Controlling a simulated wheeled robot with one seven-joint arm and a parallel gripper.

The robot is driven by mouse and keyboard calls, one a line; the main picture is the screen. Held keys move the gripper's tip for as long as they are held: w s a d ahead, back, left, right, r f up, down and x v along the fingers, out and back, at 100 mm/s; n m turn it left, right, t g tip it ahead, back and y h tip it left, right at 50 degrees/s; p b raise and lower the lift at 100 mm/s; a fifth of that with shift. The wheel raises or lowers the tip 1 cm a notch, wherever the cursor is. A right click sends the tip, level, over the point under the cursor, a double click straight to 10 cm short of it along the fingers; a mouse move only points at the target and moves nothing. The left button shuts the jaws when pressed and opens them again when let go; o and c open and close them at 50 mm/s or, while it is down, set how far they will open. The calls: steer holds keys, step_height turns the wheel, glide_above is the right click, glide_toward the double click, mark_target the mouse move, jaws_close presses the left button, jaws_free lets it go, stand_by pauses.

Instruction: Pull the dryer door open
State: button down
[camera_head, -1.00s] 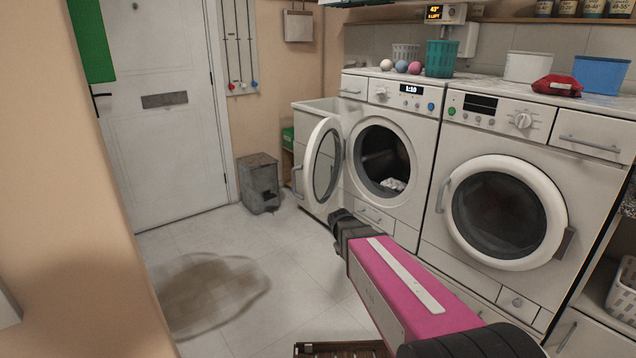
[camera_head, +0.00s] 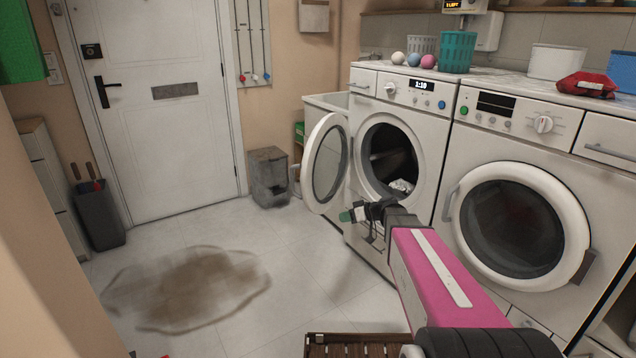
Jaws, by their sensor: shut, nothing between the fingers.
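Two white front-loading machines stand side by side, and I cannot tell by label which is the dryer. The left machine (camera_head: 402,101) has its round door (camera_head: 313,165) swung wide open to the left, with white cloth (camera_head: 401,186) in the drum. My gripper (camera_head: 350,215) is shut and empty, pointing left. In the picture it overlaps the left machine's lower front; whether it touches is unclear. My pink arm link hides part of the lower fronts.
A brown stain or puddle (camera_head: 190,288) lies on the tiled floor. A grey bin (camera_head: 269,177) stands near the wall beside the white entrance door (camera_head: 150,130). A slatted wooden item (camera_head: 350,347) is at the bottom edge. Baskets and balls sit on the machines. The middle floor is open.

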steer(key=w+d+r+n+t+y, duration=0.1)
steer(key=w+r+n+t+y, duration=0.25)
steer(key=w+r, duration=0.45)
glide_toward(311, 180)
steer(key=shift+m+t, duration=0.25)
steer(key=x, duration=0.7)
steer(key=shift+a+f, duration=0.1)
steer(key=shift+f, duration=0.1)
steer(key=shift+w+a, duration=0.1)
steer(key=shift+a, duration=0.1)
